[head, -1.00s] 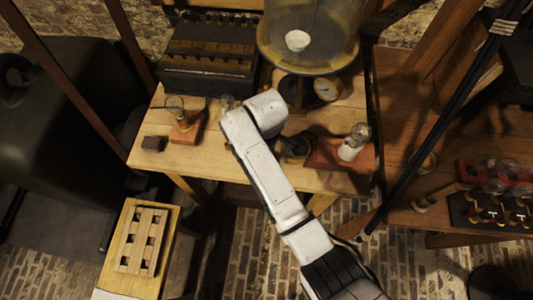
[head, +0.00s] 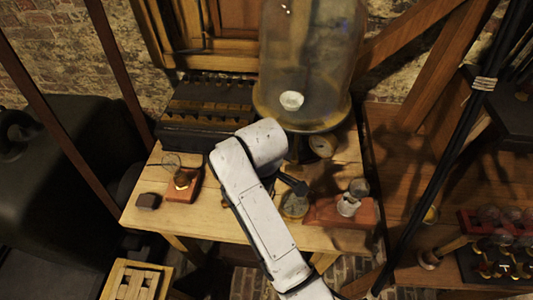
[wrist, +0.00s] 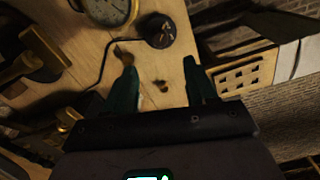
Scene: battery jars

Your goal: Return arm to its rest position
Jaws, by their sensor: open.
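My arm (head: 255,200) reaches up over the wooden table (head: 225,220) in the head view, its white links bent at the top. My gripper (wrist: 160,64) shows in the wrist view as two green fingers spread apart, with nothing between them. The table top lies beyond the fingertips, with small dark marks on it. In the head view my gripper is mostly hidden behind the arm, and I cannot make out its fingers there.
A black ribbed box (head: 208,108) is at back left. A slotted board (head: 137,282) is at lower left.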

